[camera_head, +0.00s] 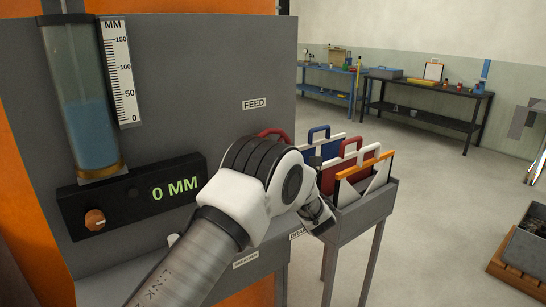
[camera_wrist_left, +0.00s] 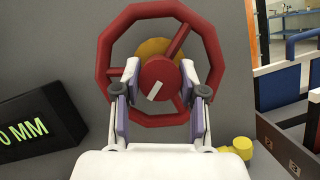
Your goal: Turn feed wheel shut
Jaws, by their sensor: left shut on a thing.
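The red feed wheel (camera_wrist_left: 103,62) faces me on the grey panel in the left wrist view, with a red hub and a white mark on it. My left gripper (camera_wrist_left: 160,72) has its two fingers on either side of the hub, shut on it. In the head view my left wrist covers most of the wheel; only a bit of red rim (camera_head: 272,132) shows below the FEED label (camera_head: 254,103), and the fingers are hidden. The display (camera_head: 174,188) reads 0 MM. The glass tube (camera_head: 80,95) holds blue water. My right gripper is not in view.
A grey rack (camera_head: 358,208) with coloured, handled plates stands close to the right of my left wrist. A yellow knob (camera_wrist_left: 240,148) sits below right of the wheel. An orange knob (camera_head: 95,219) is under the tube.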

